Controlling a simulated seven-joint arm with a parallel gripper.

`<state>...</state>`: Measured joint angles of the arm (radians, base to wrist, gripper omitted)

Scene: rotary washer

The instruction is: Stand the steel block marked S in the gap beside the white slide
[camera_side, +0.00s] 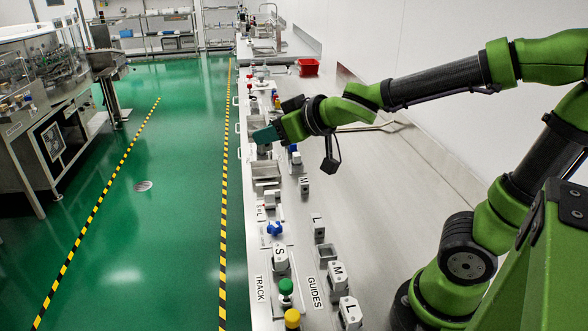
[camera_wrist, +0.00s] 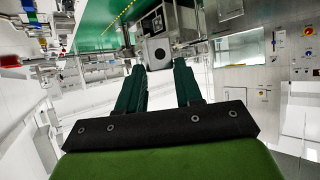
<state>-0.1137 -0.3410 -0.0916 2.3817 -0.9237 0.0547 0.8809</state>
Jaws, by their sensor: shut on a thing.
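My gripper (camera_side: 262,135) is over the far part of the bench in the side view, its teal fingers pointing left. In the wrist view my gripper (camera_wrist: 160,72) has a grey block (camera_wrist: 157,54) with a dark round spot between its fingertips, and it is shut on this block. No letter can be read on the held block. A white slide piece marked S (camera_side: 280,258) sits by the TRACK label in the side view, well nearer the camera than my gripper. I cannot make out the gap beside it.
Small blocks stand by labels M (camera_side: 304,186) and L (camera_side: 319,229). White guides marked M (camera_side: 337,276) and L (camera_side: 350,313) stand near the front. Blue (camera_side: 275,229), green (camera_side: 286,287) and yellow (camera_side: 292,318) knobs line the bench.

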